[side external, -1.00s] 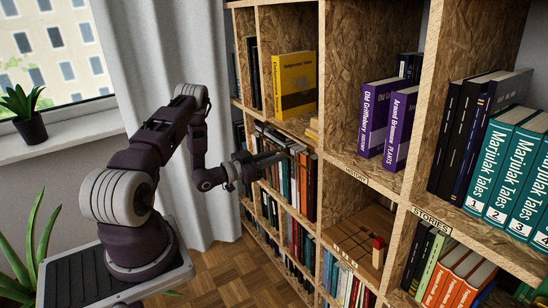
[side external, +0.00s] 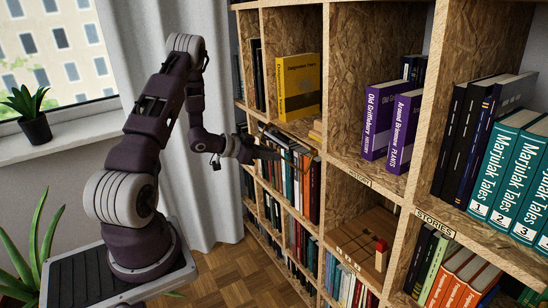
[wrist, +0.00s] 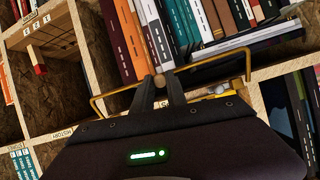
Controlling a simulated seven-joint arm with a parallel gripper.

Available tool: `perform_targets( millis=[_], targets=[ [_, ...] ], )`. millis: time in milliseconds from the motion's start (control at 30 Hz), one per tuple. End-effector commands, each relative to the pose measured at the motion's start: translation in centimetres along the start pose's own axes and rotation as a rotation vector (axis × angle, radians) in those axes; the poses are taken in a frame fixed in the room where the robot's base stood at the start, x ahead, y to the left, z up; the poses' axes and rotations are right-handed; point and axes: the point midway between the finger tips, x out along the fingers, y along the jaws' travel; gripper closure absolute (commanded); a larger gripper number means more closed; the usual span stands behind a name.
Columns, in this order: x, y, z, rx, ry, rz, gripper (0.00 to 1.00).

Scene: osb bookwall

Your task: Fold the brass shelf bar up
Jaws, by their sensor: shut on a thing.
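The brass shelf bar (wrist: 203,62) shows in the wrist view as a thin bent rod crossing in front of a row of books. Its ends turn toward the shelf board at left and right. My gripper (wrist: 155,84) is shut on the middle of the bar, with its fingertips hiding a short stretch of it. In the side external view my gripper (side external: 273,150) is at the bookcase, in front of the compartment below the yellow book. The bar is too small and dark to make out clearly there.
Upright books (side external: 303,180) fill the compartment beside my gripper. The yellow book (side external: 298,87) stands above. To the right are a wooden board with a red piece (side external: 380,248) and purple books (side external: 404,134). A curtain and window ledge are at left.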

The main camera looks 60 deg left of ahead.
Motion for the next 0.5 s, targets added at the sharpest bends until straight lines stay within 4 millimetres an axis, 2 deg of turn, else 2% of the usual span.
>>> perform_targets(
  millis=[333,367,433,500],
  targets=[
    [-0.15,0.01,-0.02,-0.001,-0.023,0.002,1.0],
    [-0.15,0.01,-0.02,-0.001,-0.023,0.002,0.77],
    [-0.14,0.01,-0.03,-0.001,-0.022,0.002,0.63],
    [-0.14,0.0,-0.03,0.0,-0.022,0.002,0.6]
  ],
)
